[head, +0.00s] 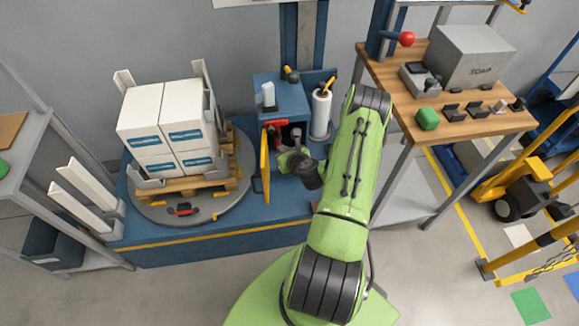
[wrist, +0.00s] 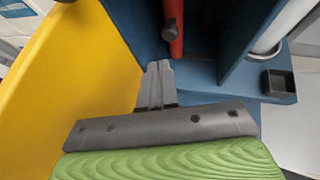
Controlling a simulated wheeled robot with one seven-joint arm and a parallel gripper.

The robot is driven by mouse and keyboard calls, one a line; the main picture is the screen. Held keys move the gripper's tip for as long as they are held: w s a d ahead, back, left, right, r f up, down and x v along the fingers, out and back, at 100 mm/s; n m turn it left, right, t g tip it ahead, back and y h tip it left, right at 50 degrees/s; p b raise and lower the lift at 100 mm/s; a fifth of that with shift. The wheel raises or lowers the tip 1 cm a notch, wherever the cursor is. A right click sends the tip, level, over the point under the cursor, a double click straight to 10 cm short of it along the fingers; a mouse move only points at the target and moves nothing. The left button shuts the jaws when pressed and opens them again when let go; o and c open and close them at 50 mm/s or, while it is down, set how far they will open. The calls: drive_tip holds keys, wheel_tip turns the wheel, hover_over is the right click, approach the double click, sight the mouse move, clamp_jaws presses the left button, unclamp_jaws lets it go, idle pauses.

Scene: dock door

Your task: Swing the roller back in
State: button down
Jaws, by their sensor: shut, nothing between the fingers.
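A red bar (wrist: 173,25) with a round grey end sits in the open front of a blue cabinet (head: 281,96); red parts also show there in the head view (head: 275,124). A white film roll (head: 321,114) stands upright at the cabinet's right side; its lower part shows in the wrist view (wrist: 273,38). I cannot tell for sure which of these is the roller. My gripper (wrist: 158,68) is shut and empty, its fingertips in front of the opening, just below the red bar's end in the wrist view. I cannot tell whether they touch anything.
A yellow door (head: 265,165) stands open left of my gripper and fills the wrist view's left side (wrist: 85,70). Left of it, white boxes (head: 170,120) sit on a pallet on a round turntable (head: 165,212). A wooden workbench (head: 460,90) stands at right.

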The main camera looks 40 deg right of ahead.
drive_tip(key=a+p+v, duration=0.1)
drive_tip(key=p+v, duration=0.2)
drive_tip(key=v, duration=0.6)
drive_tip(key=shift+w+a+r, duration=0.2)
drive_tip(key=shift+w, duration=0.05)
